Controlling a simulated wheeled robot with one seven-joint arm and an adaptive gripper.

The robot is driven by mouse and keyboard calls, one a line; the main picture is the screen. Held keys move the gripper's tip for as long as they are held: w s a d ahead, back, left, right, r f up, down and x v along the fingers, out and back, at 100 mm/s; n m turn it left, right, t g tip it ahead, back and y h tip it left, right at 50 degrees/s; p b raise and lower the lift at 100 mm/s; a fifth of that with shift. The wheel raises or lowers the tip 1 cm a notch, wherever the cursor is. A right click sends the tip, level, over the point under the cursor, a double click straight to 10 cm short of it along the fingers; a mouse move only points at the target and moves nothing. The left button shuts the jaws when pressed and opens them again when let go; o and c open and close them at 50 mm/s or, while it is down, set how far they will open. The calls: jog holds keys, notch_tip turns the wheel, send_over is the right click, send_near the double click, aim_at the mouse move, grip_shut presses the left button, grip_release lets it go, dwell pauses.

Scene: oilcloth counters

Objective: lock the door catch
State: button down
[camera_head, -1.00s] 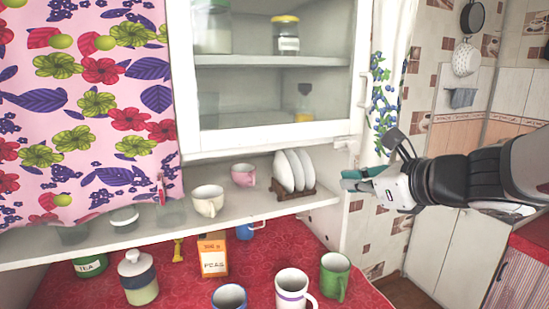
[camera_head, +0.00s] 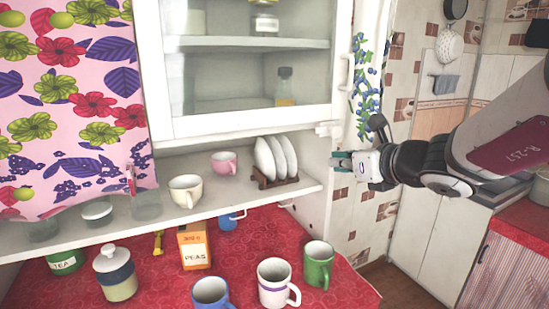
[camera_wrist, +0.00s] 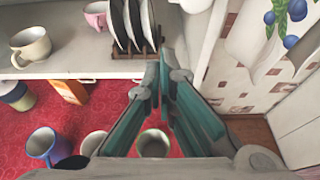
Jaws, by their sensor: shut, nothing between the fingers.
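The door catch (camera_head: 328,129) is a small white fitting at the lower right corner of the glazed cabinet door (camera_head: 240,125). A rounded white piece at the top of the wrist view (camera_wrist: 192,5) appears to be the same catch. The door looks shut against its frame. My gripper (camera_head: 338,161) is just below and slightly right of the catch, apart from it in the head view. Its green fingers point left. In the wrist view the fingertips (camera_wrist: 166,62) are together with nothing between them. The catch's exact turn is too small to tell.
A rack of white plates (camera_head: 276,160) stands on the open shelf left of my gripper, near a pink cup (camera_head: 224,163). Several mugs, including a green one (camera_head: 318,265), stand on the red counter below. A blue-patterned curtain (camera_head: 364,75) hangs right of the cabinet.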

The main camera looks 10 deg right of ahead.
aim_at(328, 131)
jog(key=w+a+r+p, duration=0.1)
jog(key=w+r+p, duration=0.1)
jog(key=w, duration=0.3)
jog(key=shift+w+a, duration=0.2)
jog(key=shift+a, duration=0.2)
jog(key=shift+a+r+p, duration=0.2)
jog(key=shift+r+p, duration=0.05)
jog(key=shift+p, duration=0.35)
dwell(0.6)
